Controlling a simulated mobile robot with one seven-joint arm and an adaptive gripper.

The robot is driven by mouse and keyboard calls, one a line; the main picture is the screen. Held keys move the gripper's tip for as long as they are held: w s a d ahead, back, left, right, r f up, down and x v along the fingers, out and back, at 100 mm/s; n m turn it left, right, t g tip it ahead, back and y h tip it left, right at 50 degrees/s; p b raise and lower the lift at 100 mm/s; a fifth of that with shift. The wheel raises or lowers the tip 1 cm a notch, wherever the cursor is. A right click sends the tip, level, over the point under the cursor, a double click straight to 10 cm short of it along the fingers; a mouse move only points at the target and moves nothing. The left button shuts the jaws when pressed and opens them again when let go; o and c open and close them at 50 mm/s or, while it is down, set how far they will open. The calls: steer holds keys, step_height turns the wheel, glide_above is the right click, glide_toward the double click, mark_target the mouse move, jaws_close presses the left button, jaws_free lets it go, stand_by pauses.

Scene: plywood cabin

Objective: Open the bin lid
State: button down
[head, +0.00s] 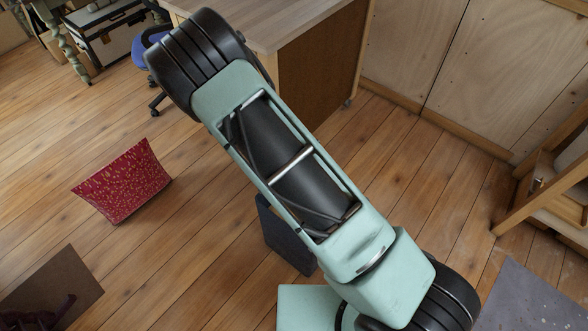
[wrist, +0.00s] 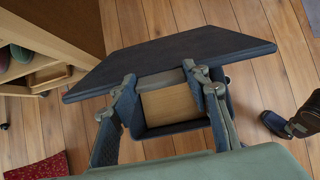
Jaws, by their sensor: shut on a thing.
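The dark grey bin (wrist: 172,128) is below my gripper in the wrist view. Its lid (wrist: 175,60) is a broad dark slab, tilted up from the bin, with the opening showing below it. A tan surface shows inside the opening. My gripper (wrist: 162,74) has one finger on each side of the opening, with the fingertips at the lid's lower part. It is shut on the lid, though the exact contact is hard to see. In the head view, part of a dark blue-grey panel of the bin (head: 284,238) shows behind my arm, which hides the rest and my gripper.
A desk (head: 310,22) stands behind my arm, with a blue chair (head: 146,48) beside it. A wooden frame (head: 550,180) stands at right.

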steer(key=w+d+r+p, duration=0.3)
steer(key=w+d+r, duration=0.2)
steer(key=w+d, duration=0.4)
steer(key=shift+w+d+p, duration=0.2)
steer(key=shift+w+p, duration=0.2)
steer(key=shift+w, duration=1)
steer(key=c, duration=1.1)
jaws_free()
steer(key=shift+c, duration=0.2)
steer(key=shift+o, duration=0.3)
steer(key=shift+a+r, duration=0.1)
steer(key=v, duration=1.2)
